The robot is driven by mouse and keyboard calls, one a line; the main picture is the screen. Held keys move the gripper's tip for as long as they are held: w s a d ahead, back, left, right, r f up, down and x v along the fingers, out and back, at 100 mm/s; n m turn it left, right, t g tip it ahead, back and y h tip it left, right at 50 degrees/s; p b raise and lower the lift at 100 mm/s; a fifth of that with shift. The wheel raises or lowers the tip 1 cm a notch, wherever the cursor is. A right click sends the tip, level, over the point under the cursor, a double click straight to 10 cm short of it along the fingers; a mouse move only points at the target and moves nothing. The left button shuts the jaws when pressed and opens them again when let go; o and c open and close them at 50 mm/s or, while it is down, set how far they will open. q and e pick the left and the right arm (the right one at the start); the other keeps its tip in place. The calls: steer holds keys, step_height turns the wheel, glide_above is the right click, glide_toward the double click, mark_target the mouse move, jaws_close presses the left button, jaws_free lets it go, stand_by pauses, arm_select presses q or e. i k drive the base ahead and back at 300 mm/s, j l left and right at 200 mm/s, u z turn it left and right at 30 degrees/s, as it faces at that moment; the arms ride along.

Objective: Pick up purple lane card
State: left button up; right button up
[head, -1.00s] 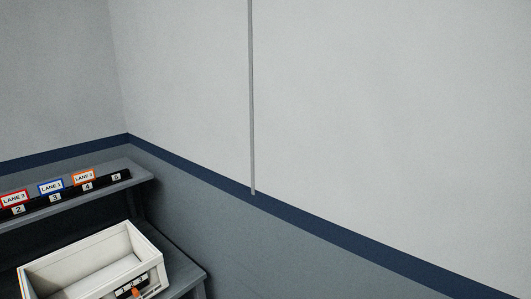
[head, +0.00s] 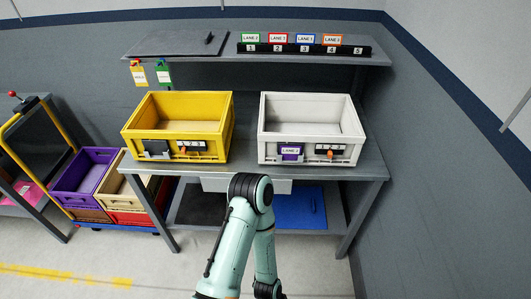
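The purple lane card (head: 290,152) sits in a holder on the front of the white crate (head: 312,98), left of a small black numbered plate with an orange piece (head: 331,152). The white crate stands on the right part of the grey workbench (head: 245,160). A green arm of mine rises at the bottom centre, bends in front of the bench and goes back down out of view. Neither gripper shows.
A yellow crate (head: 180,107) stands left on the bench. The shelf above holds a black rack (head: 305,51) with green, red, blue and orange cards; slot 5 looks empty. Purple (head: 88,176) and beige crates stand lower left. A wall bounds the right.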

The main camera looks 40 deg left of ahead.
mark_target(290, 153)
steer(key=u, duration=1.2)
